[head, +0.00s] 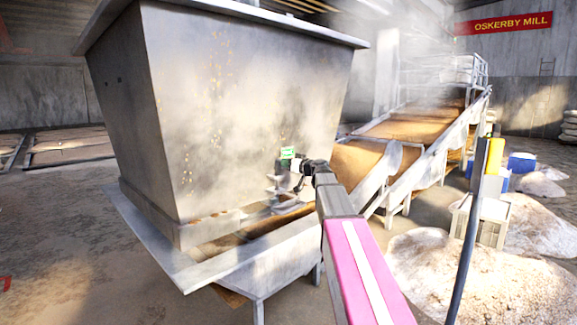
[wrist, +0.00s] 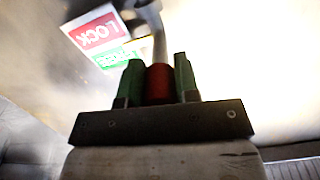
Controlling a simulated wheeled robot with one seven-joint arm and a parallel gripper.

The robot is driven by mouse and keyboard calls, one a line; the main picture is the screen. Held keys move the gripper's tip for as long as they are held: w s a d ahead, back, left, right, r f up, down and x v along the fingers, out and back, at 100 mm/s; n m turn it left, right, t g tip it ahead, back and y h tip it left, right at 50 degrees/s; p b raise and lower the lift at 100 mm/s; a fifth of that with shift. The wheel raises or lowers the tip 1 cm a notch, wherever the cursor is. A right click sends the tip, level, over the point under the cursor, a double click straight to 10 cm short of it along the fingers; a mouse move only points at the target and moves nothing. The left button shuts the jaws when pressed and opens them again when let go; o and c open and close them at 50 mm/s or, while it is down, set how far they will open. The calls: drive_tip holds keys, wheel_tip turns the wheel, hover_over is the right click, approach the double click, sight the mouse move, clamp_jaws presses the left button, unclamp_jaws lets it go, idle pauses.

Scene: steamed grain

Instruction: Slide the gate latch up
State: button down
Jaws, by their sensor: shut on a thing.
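My gripper (head: 297,166) is at the lower right of the grey metal hopper's front face in the head view. In the wrist view my gripper (wrist: 158,66) has its two green fingers shut on the red grip (wrist: 159,86) of the gate latch, one finger on each side. A pale metal rod (wrist: 159,45) of the latch runs up from the grip. A sign beside it has a red LOCK field (wrist: 97,30) and a green field (wrist: 115,57) with blurred lettering. In the head view the latch is too small and covered by my gripper to make out.
The hopper (head: 240,100) stands over a metal trough (head: 250,262). A conveyor with brown grain (head: 410,127) rises to the back right. Pale grain heaps (head: 430,270) and a crate (head: 483,222) lie on the right. Steam blurs the hopper face. Open floor lies to the left.

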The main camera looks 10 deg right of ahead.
drive_tip(key=shift+r, duration=0.9)
drive_tip(key=c, duration=0.8)
unclamp_jaws()
drive_tip(key=shift+s, duration=0.1)
